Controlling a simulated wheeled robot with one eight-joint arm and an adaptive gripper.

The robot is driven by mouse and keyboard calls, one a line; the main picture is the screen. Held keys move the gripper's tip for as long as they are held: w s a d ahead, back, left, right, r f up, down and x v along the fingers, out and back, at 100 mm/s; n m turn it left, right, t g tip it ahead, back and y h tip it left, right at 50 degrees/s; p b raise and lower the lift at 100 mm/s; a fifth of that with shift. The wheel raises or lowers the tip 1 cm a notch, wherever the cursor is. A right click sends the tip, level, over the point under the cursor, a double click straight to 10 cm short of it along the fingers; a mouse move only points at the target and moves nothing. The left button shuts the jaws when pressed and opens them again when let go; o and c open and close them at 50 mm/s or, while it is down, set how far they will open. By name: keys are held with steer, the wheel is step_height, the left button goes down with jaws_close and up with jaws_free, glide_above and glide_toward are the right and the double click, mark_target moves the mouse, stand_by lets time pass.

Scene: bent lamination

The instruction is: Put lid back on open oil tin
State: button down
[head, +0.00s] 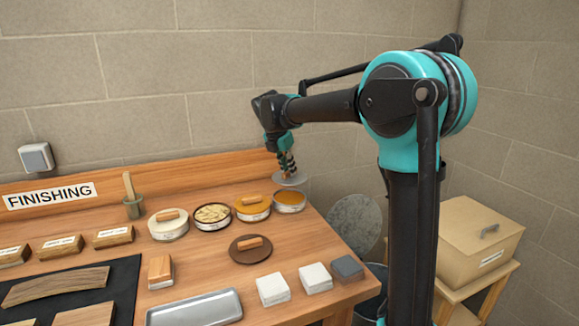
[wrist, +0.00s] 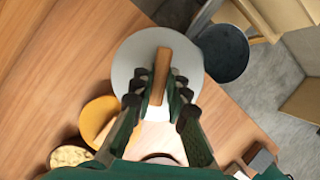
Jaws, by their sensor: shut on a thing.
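My gripper (head: 287,166) is shut on the wooden handle of a round pale grey lid (head: 289,179). In the wrist view my gripper's fingers (wrist: 160,82) flank the handle, and the lid (wrist: 133,60) spreads out beyond them. The lid is held roughly level above the open oil tin (head: 290,202), apart from it. The tin stands at the right end of the tin row with amber contents showing. In the wrist view I cannot make out this tin; the lid covers that area.
An orange-lidded tin (head: 252,212) stands close left of the open one. A brown lid (head: 250,255) lies in front. Pale blocks (head: 273,289) sit near the bench's front edge.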

steer(key=shift+f, duration=3.1)
steer(key=shift+f, duration=0.15)
steer(key=c, duration=1.4)
jaws_free()
steer(key=shift+o, duration=0.5)
steer(key=o, duration=0.4)
steer(key=shift+r, duration=3.5)
